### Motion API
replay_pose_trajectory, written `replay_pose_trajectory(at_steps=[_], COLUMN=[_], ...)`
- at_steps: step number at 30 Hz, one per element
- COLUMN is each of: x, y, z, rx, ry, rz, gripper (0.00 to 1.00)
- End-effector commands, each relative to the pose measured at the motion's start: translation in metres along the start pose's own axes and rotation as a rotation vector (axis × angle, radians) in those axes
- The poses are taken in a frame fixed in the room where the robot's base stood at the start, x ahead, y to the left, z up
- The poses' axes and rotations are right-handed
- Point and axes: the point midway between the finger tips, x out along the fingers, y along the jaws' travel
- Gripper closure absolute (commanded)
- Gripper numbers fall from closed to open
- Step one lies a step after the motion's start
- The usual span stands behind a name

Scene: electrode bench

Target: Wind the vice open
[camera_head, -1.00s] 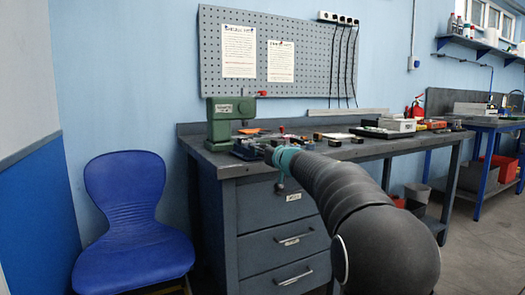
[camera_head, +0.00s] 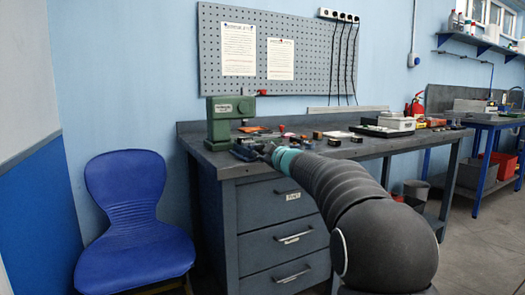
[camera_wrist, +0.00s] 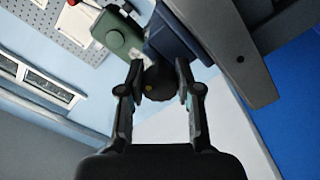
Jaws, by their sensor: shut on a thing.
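The blue vice (camera_head: 243,153) sits at the front left corner of the bench, mostly hidden behind my gripper in the head view. In the wrist view its blue body (camera_wrist: 182,38) lies just beyond the fingertips. My gripper (camera_wrist: 160,80) is shut on a dark round knob (camera_wrist: 157,86), which appears to be the vice's handle end; a finger stands on each side of it. In the head view my gripper (camera_head: 264,149) reaches the vice from the right, and its fingers are too small to make out. How far apart the vice jaws are cannot be told.
A green machine (camera_head: 222,124) stands right behind the vice; its red knob shows above. Small parts and trays (camera_head: 380,129) lie along the bench (camera_head: 350,150) to the right. A blue chair (camera_head: 135,220) stands left of the bench. Drawers (camera_head: 285,240) are below.

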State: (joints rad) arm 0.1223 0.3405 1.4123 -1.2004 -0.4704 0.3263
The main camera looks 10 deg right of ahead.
Motion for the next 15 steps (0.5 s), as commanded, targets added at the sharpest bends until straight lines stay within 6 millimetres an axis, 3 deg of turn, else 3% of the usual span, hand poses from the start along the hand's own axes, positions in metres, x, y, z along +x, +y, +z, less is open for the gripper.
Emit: replay_pose_trajectory(at_steps=[15], x=[0.0], y=[0.0], z=[0.0004], rx=[-0.492], ry=[0.0], rz=[0.001], gripper=[1.0])
